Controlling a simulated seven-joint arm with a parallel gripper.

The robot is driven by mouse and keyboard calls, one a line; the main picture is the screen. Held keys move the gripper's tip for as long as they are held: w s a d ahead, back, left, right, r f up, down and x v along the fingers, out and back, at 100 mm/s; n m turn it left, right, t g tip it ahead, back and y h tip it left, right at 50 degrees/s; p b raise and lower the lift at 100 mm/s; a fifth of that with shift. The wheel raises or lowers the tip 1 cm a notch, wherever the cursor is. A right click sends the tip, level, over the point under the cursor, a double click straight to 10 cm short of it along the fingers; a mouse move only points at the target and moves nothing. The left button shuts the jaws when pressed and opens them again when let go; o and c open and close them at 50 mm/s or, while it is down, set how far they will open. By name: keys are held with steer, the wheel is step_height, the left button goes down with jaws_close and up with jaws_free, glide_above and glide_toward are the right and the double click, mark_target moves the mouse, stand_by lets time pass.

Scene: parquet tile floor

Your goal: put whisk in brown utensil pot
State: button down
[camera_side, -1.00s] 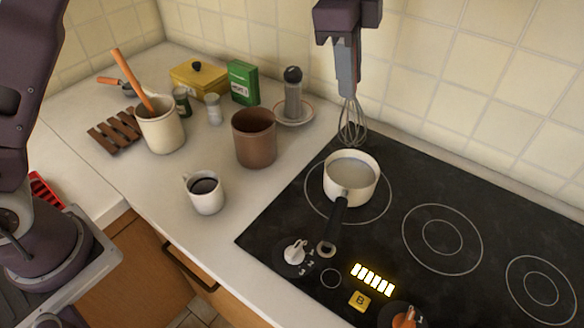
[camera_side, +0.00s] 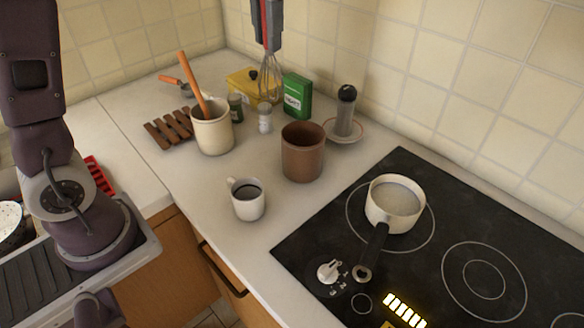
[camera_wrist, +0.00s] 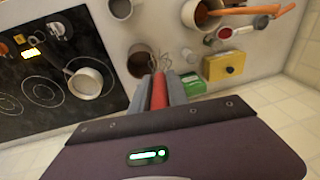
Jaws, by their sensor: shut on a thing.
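My gripper (camera_side: 268,40) is shut on the red handle of the whisk (camera_side: 270,78) and holds it upright in the air, wires down. In the side view the wires overlap the yellow box, up and left of the brown utensil pot (camera_side: 302,160). The brown pot stands upright on the counter with its mouth uncovered. In the wrist view my gripper (camera_wrist: 158,88) shows the red handle between its fingers, and the whisk wires lie just right of the brown pot (camera_wrist: 138,68). The whisk is apart from the pot.
A cream crock (camera_side: 213,135) with an orange-handled utensil stands left of the brown pot. A green box (camera_side: 297,97), yellow box (camera_side: 240,82) and grinder (camera_side: 345,110) on a saucer stand behind. A white mug (camera_side: 248,203) is in front. A saucepan (camera_side: 394,212) sits on the hob at right.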

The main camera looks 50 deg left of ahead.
stand_by(0.3)
steer(key=w+d+f+n, duration=0.2)
steer(key=w+d+f, duration=0.1)
steer(key=w+d, duration=0.25)
step_height(320, 180, down, 15)
steer(key=s, duration=0.1)
steer(key=shift+d+r, duration=0.2)
steer(key=shift+d, duration=0.05)
steer(key=shift+f, duration=0.4)
stand_by(0.7)
steer(key=c, duration=1.2)
jaws_free()
steer(key=shift+r, duration=0.1)
steer(key=shift+r, duration=1.45)
